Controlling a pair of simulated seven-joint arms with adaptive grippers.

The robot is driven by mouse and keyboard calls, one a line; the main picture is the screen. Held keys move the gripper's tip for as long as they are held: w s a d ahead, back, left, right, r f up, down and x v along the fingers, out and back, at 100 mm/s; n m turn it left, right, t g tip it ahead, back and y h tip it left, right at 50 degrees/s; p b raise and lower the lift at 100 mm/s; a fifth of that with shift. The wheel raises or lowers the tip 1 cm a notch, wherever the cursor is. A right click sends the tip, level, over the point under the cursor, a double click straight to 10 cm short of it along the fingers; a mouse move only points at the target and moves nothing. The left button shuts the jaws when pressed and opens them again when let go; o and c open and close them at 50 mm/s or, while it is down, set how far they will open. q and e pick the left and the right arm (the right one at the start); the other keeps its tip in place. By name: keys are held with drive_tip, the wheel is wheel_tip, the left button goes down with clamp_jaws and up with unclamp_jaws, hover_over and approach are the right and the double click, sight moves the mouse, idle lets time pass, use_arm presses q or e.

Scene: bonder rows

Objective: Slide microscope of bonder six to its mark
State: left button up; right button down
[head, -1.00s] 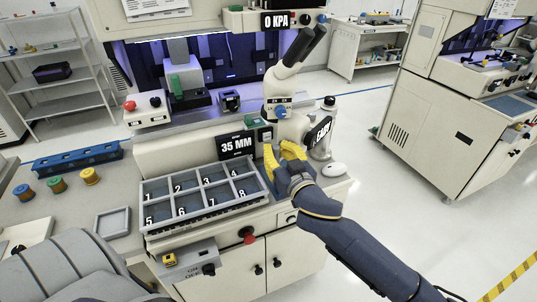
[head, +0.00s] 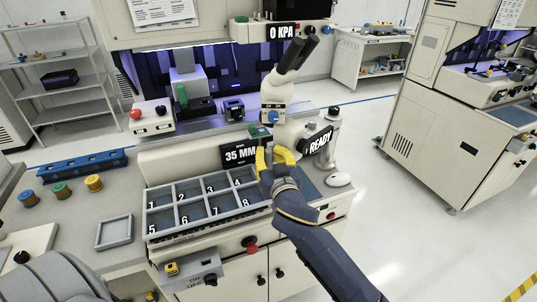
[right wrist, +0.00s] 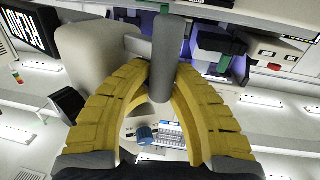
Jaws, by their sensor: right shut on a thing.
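The white microscope (head: 274,92) with black eyepieces stands on the bonder's top, behind the 35 MM sign (head: 240,153). My right gripper (head: 275,158), with yellow fingers, is at the foot of the microscope on its near side. In the right wrist view the fingers (right wrist: 165,85) are closed around a dark grey upright rod (right wrist: 165,55), which looks like a handle of the microscope. The fingers and sign hide the microscope's lower part in the head view. I cannot make out its mark. My left gripper is not in view.
A numbered grey tray (head: 152,222) lies in front. Spools (head: 93,183) and a blue rack (head: 70,168) are left. Another bonder (head: 430,150) stands right, across clear floor.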

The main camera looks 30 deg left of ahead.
drive_tip(key=c, duration=1.4)
unclamp_jaws()
drive_tip(key=shift+s+a+r, duration=0.1)
drive_tip(key=shift+s+a, duration=0.15)
drive_tip(key=shift+s, duration=0.1)
drive_tip(key=shift+o, duration=1)
drive_tip(key=shift+w, duration=0.1)
drive_tip(key=shift+d, duration=0.15)
drive_tip(key=shift+w+d, duration=0.1)
drive_tip(key=shift+w, duration=0.1)
drive_tip(key=shift+s, duration=0.1)
drive_tip(key=v, duration=1.2)
drive_tip(key=shift+c, duration=0.2)
